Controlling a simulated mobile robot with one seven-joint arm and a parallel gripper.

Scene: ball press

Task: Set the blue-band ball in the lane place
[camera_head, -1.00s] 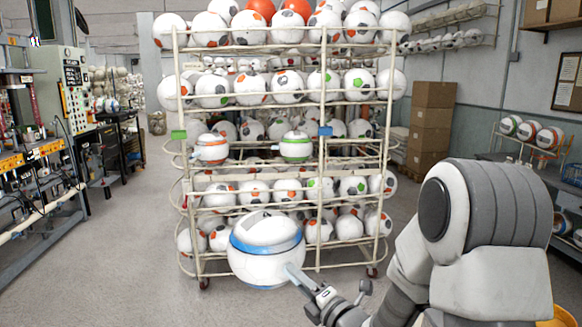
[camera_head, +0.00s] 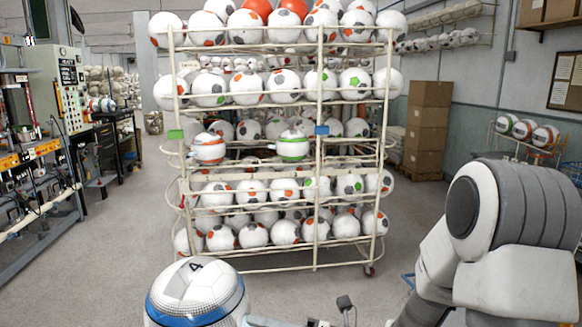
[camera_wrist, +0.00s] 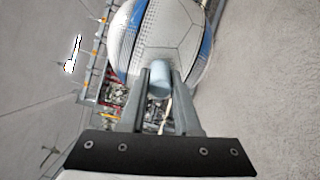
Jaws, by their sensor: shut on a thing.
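The blue-band ball (camera_head: 196,290) is white with a blue band and a dark mark like a 4 on top. It is low in front of the rack in the head view, cut by the bottom edge. In the wrist view the ball (camera_wrist: 165,35) fills the top middle. My gripper (camera_wrist: 158,76) is shut on the ball's pale blue stem. The orange-band ball (camera_head: 208,148) and green-band ball (camera_head: 292,146) sit on the rack's middle level. A green clip (camera_head: 176,134) and a blue clip (camera_head: 322,130) mark this level. I cannot tell which spot is the lane place.
The wire rack (camera_head: 319,200) stands ahead on wheels, its other levels full of balls. A machine bench (camera_head: 35,165) is at left. Stacked cartons (camera_head: 428,125) stand behind right, and a small ball rack (camera_head: 535,150) is at far right. Floor is clear left of the rack.

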